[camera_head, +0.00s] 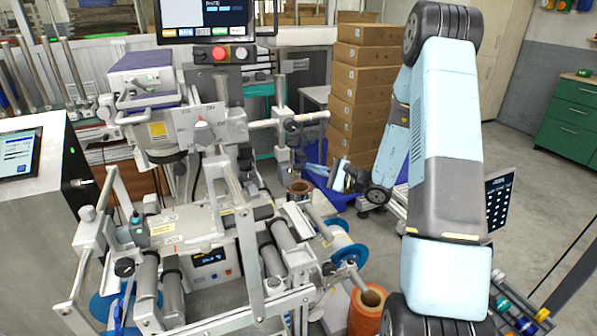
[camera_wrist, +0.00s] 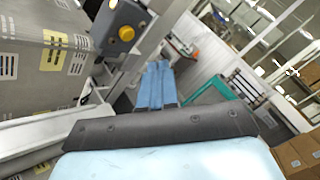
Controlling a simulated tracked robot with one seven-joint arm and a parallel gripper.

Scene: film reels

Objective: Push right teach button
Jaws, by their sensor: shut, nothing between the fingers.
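My gripper (camera_head: 338,175) is right of the middle in the head view, at the end of my light blue arm. Its blue fingers point left towards the machine and also show in the wrist view (camera_wrist: 157,85), close together and empty. A round yellow button (camera_wrist: 127,33) on a dark grey housing is in the wrist view, above and left of the fingers and apart from them. A small yellow-and-dark part (camera_head: 291,171) left of my gripper may be this button. I cannot read a teach label.
The grey reel machine (camera_head: 200,225) fills the left and middle, with a bar (camera_head: 305,119) reaching right above my gripper. A copper-coloured roll (camera_head: 300,187) and a blue-flanged reel (camera_head: 345,257) are below. Stacked cardboard boxes (camera_head: 365,75) stand behind. Open floor is at the right.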

